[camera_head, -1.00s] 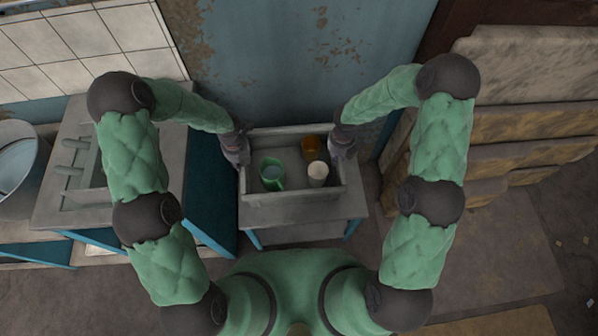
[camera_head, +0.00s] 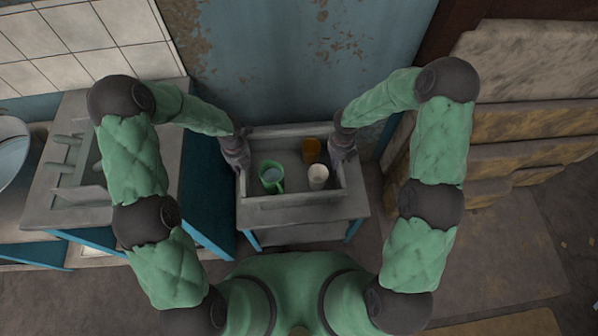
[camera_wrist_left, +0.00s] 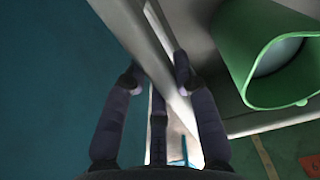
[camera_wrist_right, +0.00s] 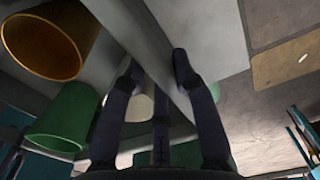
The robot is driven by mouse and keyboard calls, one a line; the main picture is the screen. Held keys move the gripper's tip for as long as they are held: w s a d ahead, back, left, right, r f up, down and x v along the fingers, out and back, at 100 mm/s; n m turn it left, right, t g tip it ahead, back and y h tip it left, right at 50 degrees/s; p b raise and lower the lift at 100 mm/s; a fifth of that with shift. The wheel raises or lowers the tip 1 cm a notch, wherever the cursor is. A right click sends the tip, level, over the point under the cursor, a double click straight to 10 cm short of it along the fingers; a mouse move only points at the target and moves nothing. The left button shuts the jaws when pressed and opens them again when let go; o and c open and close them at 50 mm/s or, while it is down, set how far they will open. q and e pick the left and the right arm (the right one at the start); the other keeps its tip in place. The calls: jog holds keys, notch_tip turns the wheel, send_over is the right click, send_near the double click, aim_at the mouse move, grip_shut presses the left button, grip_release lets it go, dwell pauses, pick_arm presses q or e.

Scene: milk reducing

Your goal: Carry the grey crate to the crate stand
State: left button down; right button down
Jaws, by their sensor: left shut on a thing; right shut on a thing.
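The grey crate (camera_head: 295,207) is in the middle of the head view, over a small grey-topped stand (camera_head: 345,212) with blue legs. I cannot tell whether the crate touches the stand top. A green mug (camera_head: 271,178), a white cup (camera_head: 318,176) and an amber cup (camera_head: 311,150) stand upright in it. My left gripper (camera_wrist_left: 158,82) is shut on the crate's left wall. My right gripper (camera_wrist_right: 155,75) is shut on its right wall. The green mug (camera_wrist_left: 275,60) shows close by in the left wrist view. The amber cup (camera_wrist_right: 45,45) shows in the right wrist view.
A grey counter (camera_head: 60,205) with a sink and a metal bucket (camera_head: 10,150) stands at the left. A peeling blue wall (camera_head: 300,60) is close behind the crate. Floor is open at the lower right.

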pick_arm(q)
jog(key=shift+f+b, duration=0.45)
jog(key=shift+f, duration=0.1)
pick_arm(e)
jog(key=shift+f, duration=0.55)
pick_arm(q)
jog(key=c, duration=1)
grip_release()
pick_arm(e)
jog(key=c, duration=1)
grip_release()
pick_arm(q)
jog(key=shift+r, duration=0.15)
notch_tip(320, 180, up, 12)
jog(key=shift+f, duration=0.2)
pick_arm(e)
jog(key=shift+r, duration=0.1)
notch_tip(320, 180, up, 12)
jog(key=shift+f, duration=0.1)
pick_arm(q)
jog(key=shift+s, duration=0.1)
pick_arm(e)
jog(key=shift+s, duration=0.1)
